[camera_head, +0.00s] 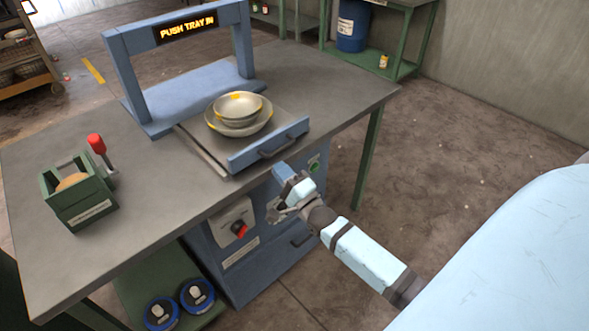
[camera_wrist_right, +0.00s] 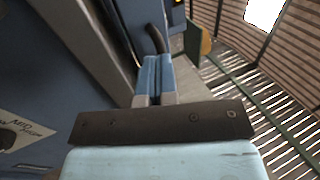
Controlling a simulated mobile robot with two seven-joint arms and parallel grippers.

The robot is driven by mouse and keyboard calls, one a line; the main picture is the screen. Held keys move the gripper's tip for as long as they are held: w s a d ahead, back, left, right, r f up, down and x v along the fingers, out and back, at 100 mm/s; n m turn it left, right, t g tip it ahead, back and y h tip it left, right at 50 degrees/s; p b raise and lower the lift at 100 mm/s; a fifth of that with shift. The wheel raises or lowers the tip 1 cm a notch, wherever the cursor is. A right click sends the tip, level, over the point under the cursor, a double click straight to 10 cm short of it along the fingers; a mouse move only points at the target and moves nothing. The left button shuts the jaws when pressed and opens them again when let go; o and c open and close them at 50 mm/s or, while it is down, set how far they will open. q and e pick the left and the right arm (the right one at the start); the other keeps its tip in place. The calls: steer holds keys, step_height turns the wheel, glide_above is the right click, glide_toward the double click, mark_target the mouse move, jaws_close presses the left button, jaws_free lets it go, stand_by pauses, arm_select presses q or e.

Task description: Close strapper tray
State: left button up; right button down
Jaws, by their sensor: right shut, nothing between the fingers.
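The strapper tray (camera_head: 268,146) is pulled out toward me on the tabletop, with a blue front panel and a dark handle. Stacked bowls (camera_head: 238,112) with yellow marks sit on it. The strapper (camera_head: 182,70) is a blue arch behind the tray, and its sign reads "PUSH TRAY IN". My right gripper (camera_head: 281,172) is shut and empty, just in front of and below the tray's front panel. In the right wrist view its blue fingers (camera_wrist_right: 155,80) are together, with a dark curved handle (camera_wrist_right: 155,38) just beyond them. I cannot tell whether they touch. My left gripper is out of view.
A green box (camera_head: 78,190) and a red-topped tool (camera_head: 97,146) stand on the table's left. Below the table (camera_head: 345,90) are a blue cabinet with a red knob (camera_head: 239,229) and a shelf with blue rolls (camera_head: 196,294). The table's right side is clear.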

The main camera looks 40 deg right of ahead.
mark_target(266, 168)
steer(key=shift+x, duration=1.05)
steer(key=w, duration=0.4)
steer(key=shift+w+a+f+b, duration=0.1)
steer(key=shift+w+a+b, duration=0.1)
steer(key=shift+w+b, duration=0.15)
steer(key=shift+s, duration=0.1)
